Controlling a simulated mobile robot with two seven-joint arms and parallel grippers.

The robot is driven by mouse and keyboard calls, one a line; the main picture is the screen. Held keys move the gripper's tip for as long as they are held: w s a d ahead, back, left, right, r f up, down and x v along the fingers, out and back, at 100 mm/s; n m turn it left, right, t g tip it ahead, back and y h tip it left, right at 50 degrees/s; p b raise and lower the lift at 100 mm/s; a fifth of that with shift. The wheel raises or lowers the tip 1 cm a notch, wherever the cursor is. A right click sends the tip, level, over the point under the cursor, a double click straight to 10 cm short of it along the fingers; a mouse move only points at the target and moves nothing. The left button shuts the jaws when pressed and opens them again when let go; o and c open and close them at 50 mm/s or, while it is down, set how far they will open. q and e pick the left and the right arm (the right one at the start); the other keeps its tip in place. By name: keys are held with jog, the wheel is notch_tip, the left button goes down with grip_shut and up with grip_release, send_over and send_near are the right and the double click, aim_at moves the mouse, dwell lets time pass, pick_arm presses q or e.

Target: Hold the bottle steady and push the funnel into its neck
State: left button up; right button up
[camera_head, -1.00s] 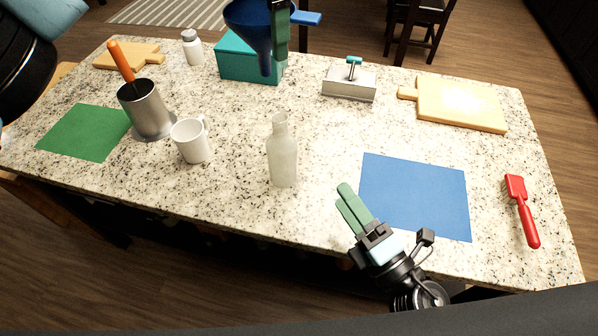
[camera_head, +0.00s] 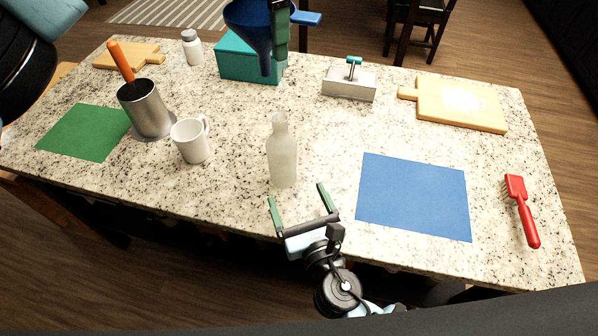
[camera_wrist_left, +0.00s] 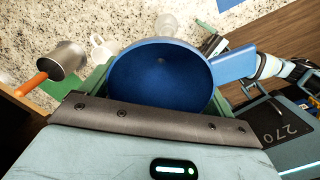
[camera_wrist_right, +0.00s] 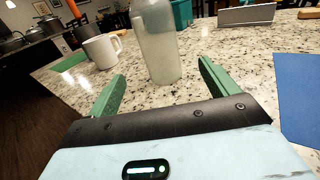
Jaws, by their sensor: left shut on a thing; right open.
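The frosted bottle (camera_head: 283,158) stands upright on the speckled counter, near the middle. It also shows in the right wrist view (camera_wrist_right: 158,50), beyond and between my right fingertips. My right gripper (camera_head: 297,192) is open and empty, just in front of the bottle at the counter's front edge. The blue funnel (camera_head: 250,25) is held high, toward the back of the counter, spout down. My left gripper (camera_head: 281,30) is shut on it. In the left wrist view the funnel's wide mouth (camera_wrist_left: 160,75) fills the middle, and the bottle (camera_wrist_left: 166,25) is partly hidden behind it.
A white mug (camera_head: 191,141) stands left of the bottle, with a metal holder (camera_head: 147,108) beyond it. A teal box (camera_head: 235,62) and a grey block with a handle (camera_head: 349,84) are behind. A blue mat (camera_head: 415,197) lies right. The counter around the bottle is clear.

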aim_at(281, 159)
jog(key=shift+w, duration=0.15)
jog(key=x, duration=1.1)
jog(key=shift+w+a, duration=0.2)
jog(key=shift+w, duration=0.2)
jog(key=c, duration=1.1)
pick_arm(q)
notch_tip(281, 159, down, 6)
jog(key=d, duration=0.1)
jog(key=shift+s+d+n, duration=0.25)
jog(key=shift+d+n, duration=0.15)
jog(key=shift+f, duration=0.1)
